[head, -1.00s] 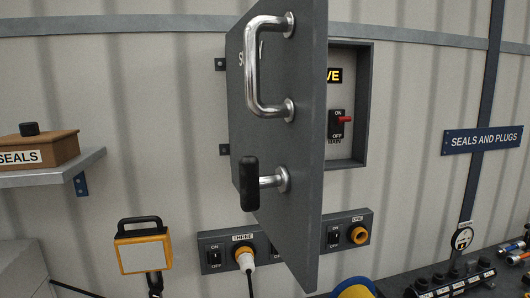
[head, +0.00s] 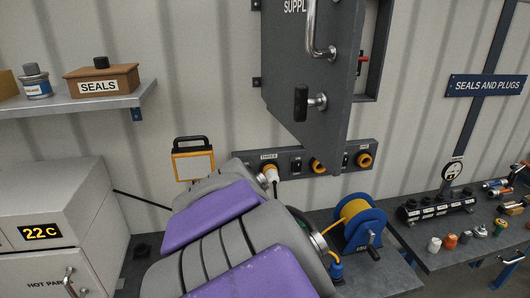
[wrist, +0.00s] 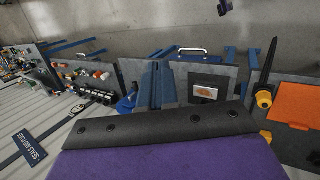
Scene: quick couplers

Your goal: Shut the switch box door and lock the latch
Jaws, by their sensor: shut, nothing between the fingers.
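The grey switch box door (head: 285,75) stands wide open, swung out from the wall in the head view; its top is cut off. It carries a silver pull handle (head: 311,30) and, below it, the latch with a black grip (head: 300,103) pointing upright. The box (head: 378,60) shows behind the door's right edge, with a red switch lever (head: 363,59) partly visible. My purple and grey arm fills the lower middle, below the door and apart from it. In the wrist view my gripper (wrist: 160,85) appears shut and empty; its fingertips are not clear in the head view.
A socket strip (head: 337,157) runs under the door. A blue cable reel (head: 357,224) stands on the bench right of my arm. A shelf (head: 70,101) with a seals box (head: 101,79) is at left, above a white oven (head: 60,200). Small fittings lie on the right bench.

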